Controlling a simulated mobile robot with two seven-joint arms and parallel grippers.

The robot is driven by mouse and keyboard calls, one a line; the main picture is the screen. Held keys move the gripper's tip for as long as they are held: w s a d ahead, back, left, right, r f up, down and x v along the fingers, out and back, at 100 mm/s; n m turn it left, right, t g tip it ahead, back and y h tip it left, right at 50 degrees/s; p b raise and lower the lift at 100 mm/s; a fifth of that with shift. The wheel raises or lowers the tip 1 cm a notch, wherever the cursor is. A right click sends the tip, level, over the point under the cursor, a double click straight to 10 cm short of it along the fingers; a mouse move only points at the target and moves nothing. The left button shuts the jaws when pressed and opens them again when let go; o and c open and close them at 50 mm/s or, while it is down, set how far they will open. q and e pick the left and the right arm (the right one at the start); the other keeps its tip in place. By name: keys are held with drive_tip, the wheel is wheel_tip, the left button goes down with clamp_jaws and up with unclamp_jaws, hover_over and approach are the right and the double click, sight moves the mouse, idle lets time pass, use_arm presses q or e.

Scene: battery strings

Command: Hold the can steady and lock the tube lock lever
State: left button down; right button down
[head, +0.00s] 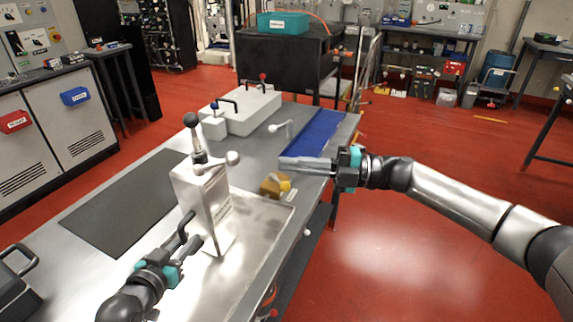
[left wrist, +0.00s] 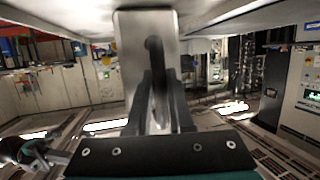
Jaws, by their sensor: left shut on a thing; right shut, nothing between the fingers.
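The can (head: 204,205) is a tall pale metal box standing upright on a shallow metal tray (head: 272,222) on the bench. A dark ball-topped lever (head: 196,138) stands up from its top, beside a pale round knob (head: 232,158); I cannot tell which is the tube lock lever. My left gripper (head: 188,246) is shut on the can's dark side handle (head: 183,229). The left wrist view shows the handle (left wrist: 154,52) between the fingers (left wrist: 158,105), with the can (left wrist: 126,40) behind it. My right gripper (head: 306,163) is shut and empty, to the right of the can and apart from it.
A yellow-brown object (head: 272,186) lies on the bench below my right gripper. A pale box (head: 241,110) with handles and a blue strip (head: 318,132) are at the bench's far end. A dark mat (head: 120,203) lies left of the can. Open red floor is at right.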

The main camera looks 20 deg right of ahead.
use_arm(q)
drive_tip(key=shift+s+f, duration=0.15)
drive_tip(key=shift+f, duration=0.25)
drive_tip(key=c, duration=1.1)
unclamp_jaws()
drive_tip(key=shift+c, duration=0.2)
drive_tip(key=o, duration=0.4)
drive_tip(key=shift+w+r, duration=0.2)
drive_tip(key=shift+r, duration=0.05)
drive_tip(key=v, duration=1.2)
drive_tip(key=shift+r, duration=0.1)
drive_tip(key=shift+d, duration=0.1)
